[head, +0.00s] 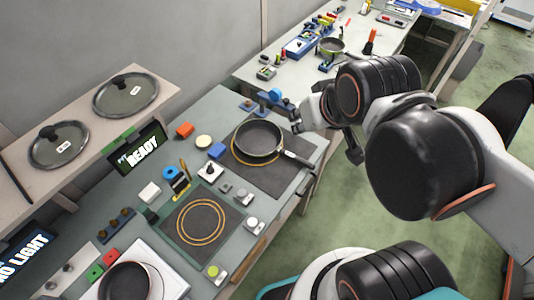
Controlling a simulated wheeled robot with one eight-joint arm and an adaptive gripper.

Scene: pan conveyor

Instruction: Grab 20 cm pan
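A dark pan with a light rim (259,139) sits on a dark mat with an orange ring at the right of the near table. A second dark pan (125,283) is at the lower left, partly cut off by the picture edge. I cannot read a size on any pan. My gripper (328,118) is above and right of the middle pan's handle, apart from it. My arm partly hides it, so its opening is unclear.
An empty dark mat with orange rings (200,221) lies left of the middle pan. Small blocks and knobs surround the mats. Green floor (330,225) is open at right.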

